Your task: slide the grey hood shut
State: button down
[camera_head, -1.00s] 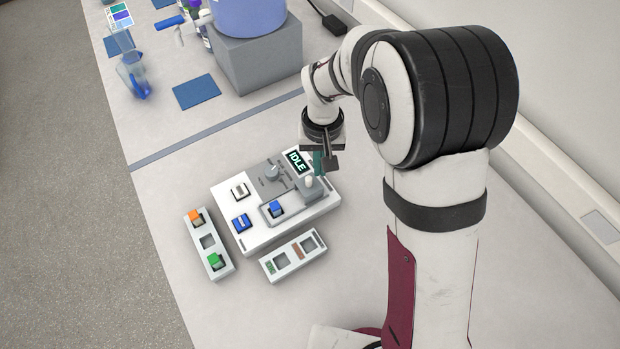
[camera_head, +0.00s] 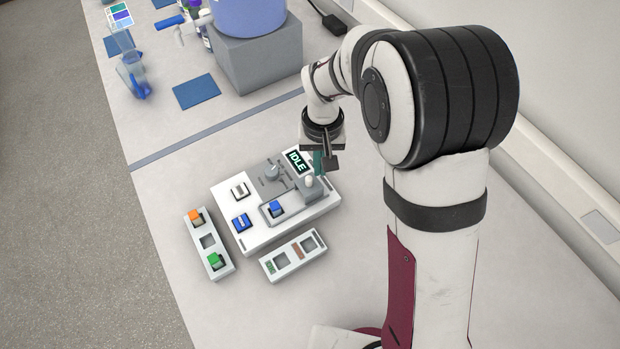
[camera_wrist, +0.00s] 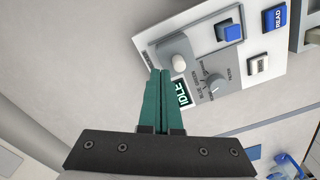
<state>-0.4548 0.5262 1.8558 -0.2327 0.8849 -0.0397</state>
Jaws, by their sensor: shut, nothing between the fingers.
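The white instrument (camera_head: 262,238) lies on the bench with its small screen reading IDLE (camera_head: 299,161). Its grey hood (camera_head: 310,192) has a pale rounded knob (camera_head: 309,181) and sits at the right end of the grey track. The hood and knob also show in the wrist view, with the knob (camera_wrist: 179,63) near my fingertips. A blue block (camera_head: 276,208) sits uncovered in the well left of the hood. My gripper (camera_head: 319,168) has green fingers, shut and empty, beside the hood and screen. In the wrist view the fingers (camera_wrist: 160,72) point towards the hood; contact cannot be told.
A grey dial (camera_head: 272,172), a white button (camera_head: 240,190) and a blue READ button (camera_head: 241,222) are on the instrument. A rack with orange and green blocks (camera_head: 208,243) and another white rack (camera_head: 293,256) stand close by. A grey block (camera_head: 258,62) stands further back.

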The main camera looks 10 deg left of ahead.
aim_at(312, 183)
jog(key=shift+f, duration=0.1)
dwell(0.4)
jog(key=shift+f, duration=1.65)
jog(key=shift+s, duration=0.15)
jog(key=shift+s+a, duration=0.6)
jog(key=shift+w+d, duration=0.4)
jog(key=shift+w, duration=0.05)
jog(key=shift+w+r, duration=0.15)
jog(key=shift+r, duration=3.4)
